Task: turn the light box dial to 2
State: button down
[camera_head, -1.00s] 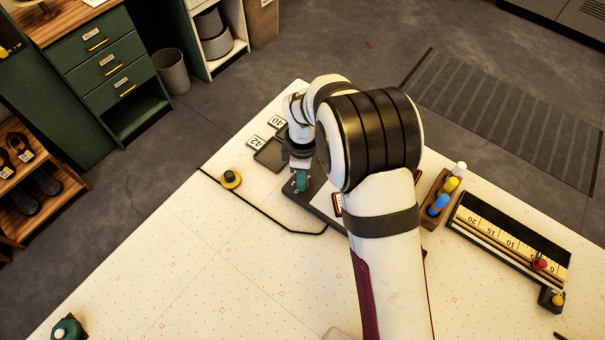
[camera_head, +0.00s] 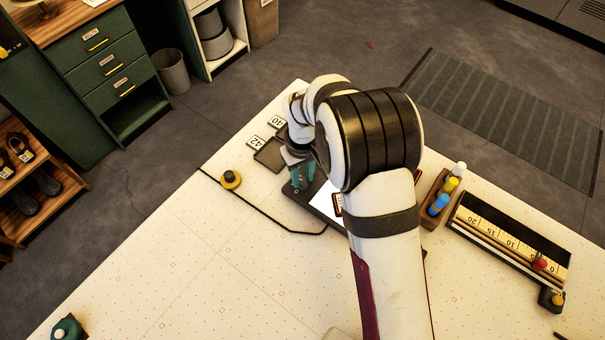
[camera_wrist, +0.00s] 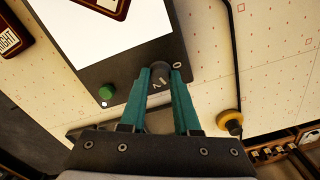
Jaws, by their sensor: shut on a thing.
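The light box (camera_wrist: 82,62) is a dark frame with a bright white panel. In the head view the light box (camera_head: 324,207) is partly hidden behind my arm. Its dark round dial (camera_wrist: 160,70) is at the box's corner in the wrist view, with a "2" mark between my fingers and a "0" mark on its right. My gripper (camera_wrist: 161,73) has its two teal fingers shut on the dial, one on each side. The dial's pointer cannot be made out.
A green button (camera_wrist: 107,91) sits on the box frame near the dial. Number cards (camera_head: 257,142) and a dark tray lie behind. A bottle rack (camera_head: 440,199) is right of my arm.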

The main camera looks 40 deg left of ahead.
aim_at(303, 180)
jog(key=m, duration=0.4)
jog(key=shift+m, duration=2.8)
jog(key=c, duration=0.6)
grip_release()
jog(key=shift+c, duration=0.2)
notch_tip(303, 180, up, 16)
jog(key=shift+f, duration=0.1)
